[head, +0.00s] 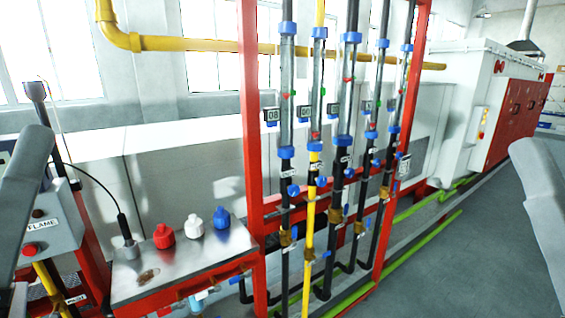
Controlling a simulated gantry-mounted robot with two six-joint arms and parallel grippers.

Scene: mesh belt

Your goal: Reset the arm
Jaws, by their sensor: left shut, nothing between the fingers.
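My left arm (28,185) shows as a grey link at the left edge, in front of the grey FLAME control box. My left gripper is shut and empty; its fingertips are hard to make out at the picture's edge. My right arm (540,185) shows as a grey link at the right edge, and its gripper is outside the picture. Neither arm visibly touches anything.
A metal-topped red stand (180,262) carries red (163,237), white (194,226) and blue (222,217) caps. A red frame (253,130) holds several vertical flow tubes. The FLAME box (50,232) stands left. Grey floor (470,270) is clear at right.

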